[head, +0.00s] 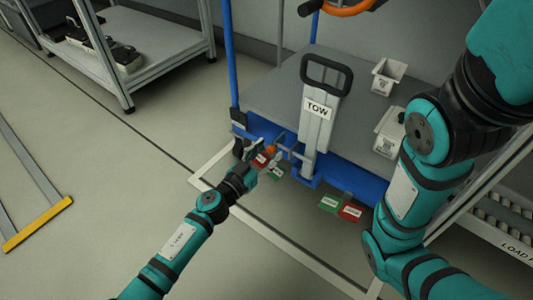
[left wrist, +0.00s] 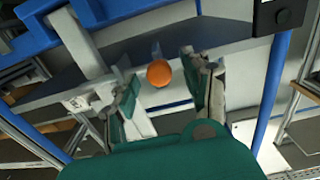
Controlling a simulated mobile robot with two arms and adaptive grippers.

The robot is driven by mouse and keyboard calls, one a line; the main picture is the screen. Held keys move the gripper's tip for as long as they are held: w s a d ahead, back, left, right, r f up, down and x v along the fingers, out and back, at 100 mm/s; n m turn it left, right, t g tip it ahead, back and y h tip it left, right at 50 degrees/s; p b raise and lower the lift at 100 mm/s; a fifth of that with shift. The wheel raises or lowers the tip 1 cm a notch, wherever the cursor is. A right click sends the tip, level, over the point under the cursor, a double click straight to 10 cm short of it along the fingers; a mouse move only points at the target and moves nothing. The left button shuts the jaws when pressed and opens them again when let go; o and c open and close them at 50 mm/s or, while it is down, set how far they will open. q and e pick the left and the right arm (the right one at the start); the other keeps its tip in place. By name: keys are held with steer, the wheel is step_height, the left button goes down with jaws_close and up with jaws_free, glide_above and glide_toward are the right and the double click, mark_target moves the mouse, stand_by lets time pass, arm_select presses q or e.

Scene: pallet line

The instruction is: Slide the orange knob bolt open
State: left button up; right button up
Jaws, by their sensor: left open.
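The orange knob (head: 271,148) of the bolt is at the front left of the blue cart, left of the TOW handle. In the left wrist view the round orange knob (left wrist: 159,73) shows between the two fingers, with space on either side. My left gripper (head: 262,155) is open at the knob; in the left wrist view the open gripper (left wrist: 157,66) has a finger on each side. I cannot tell how deep the knob sits between the fingers. The bolt's rod is mostly hidden. My right arm fills the right side of the head view; its gripper is out of view.
The cart's grey deck (head: 265,100) carries white bins (head: 388,76) at the right. The TOW handle (head: 318,110) stands upright at its front. Red and green tags (head: 349,211) hang low on the front. A metal shelf (head: 160,50) stands back left. The floor at left is mostly clear.

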arm_select(q)
jaws_close()
steer(key=w+a, duration=0.1)
steer(key=a, duration=0.1)
steer(key=w+a+p, duration=0.1)
steer(key=w+a, duration=0.1)
steer(key=shift+w+a+p, duration=0.1)
steer(key=shift+a+p, duration=0.2)
stand_by(0.3)
jaws_free()
steer(key=v, duration=1.2)
